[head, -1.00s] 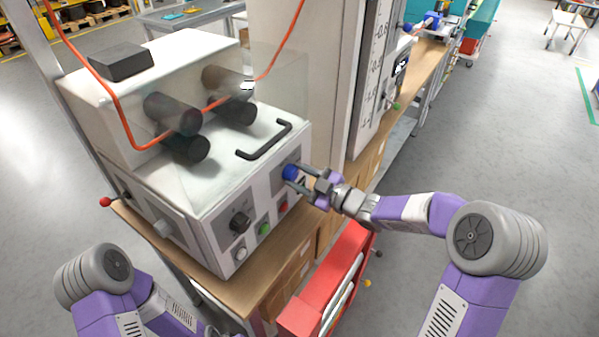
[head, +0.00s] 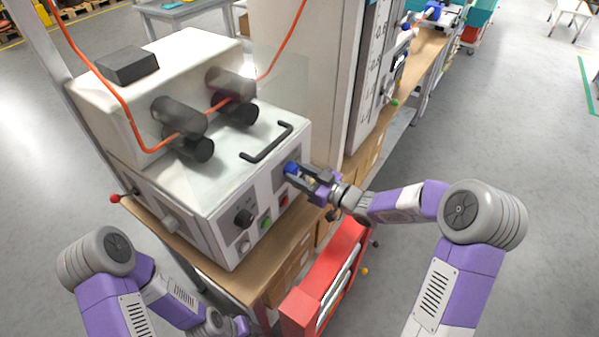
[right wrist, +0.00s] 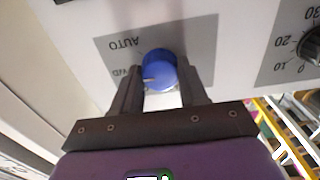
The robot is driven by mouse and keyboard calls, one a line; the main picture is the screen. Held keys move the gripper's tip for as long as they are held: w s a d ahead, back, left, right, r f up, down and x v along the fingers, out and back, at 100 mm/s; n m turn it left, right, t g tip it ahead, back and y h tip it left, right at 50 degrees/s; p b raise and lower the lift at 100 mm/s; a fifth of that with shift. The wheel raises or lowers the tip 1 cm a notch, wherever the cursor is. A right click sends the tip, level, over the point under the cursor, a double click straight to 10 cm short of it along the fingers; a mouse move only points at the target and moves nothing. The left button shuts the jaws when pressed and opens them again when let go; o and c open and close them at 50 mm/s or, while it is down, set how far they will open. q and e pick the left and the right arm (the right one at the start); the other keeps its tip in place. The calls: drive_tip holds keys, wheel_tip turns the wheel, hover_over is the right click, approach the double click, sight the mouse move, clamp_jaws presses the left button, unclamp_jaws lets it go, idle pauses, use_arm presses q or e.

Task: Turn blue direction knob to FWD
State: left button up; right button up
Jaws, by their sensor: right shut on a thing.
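The blue direction knob (head: 291,168) is on the front panel of the white machine, on a grey label plate. In the right wrist view the knob (right wrist: 160,68) sits between my right gripper's two dark fingers. My right gripper (head: 300,175) is shut on it, also seen in the right wrist view (right wrist: 163,90). The plate's lettering appears upside down: "AUTO" at upper left and a partly hidden word ending in "WD" at left. A pale mark on the knob's lower left side faces roughly toward that word. My left gripper (head: 238,326) is low in the head view, its fingers unclear.
A black knob (head: 243,217), a green button (head: 266,222) and a red button (head: 284,200) share the panel. A black handle (head: 268,143) lies above. A red bin (head: 318,290) stands below the bench. An orange cable (head: 115,90) passes through the rollers.

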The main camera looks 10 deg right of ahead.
idle(0.3)
drive_tip(key=o, duration=1.1)
drive_tip(key=shift+c, duration=0.2)
drive_tip(key=shift+s+d, duration=0.1)
drive_tip(key=v, duration=0.7)
drive_tip(key=shift+p, duration=0.45)
drive_tip(key=shift+s+d, duration=0.1)
drive_tip(key=shift+s, duration=0.05)
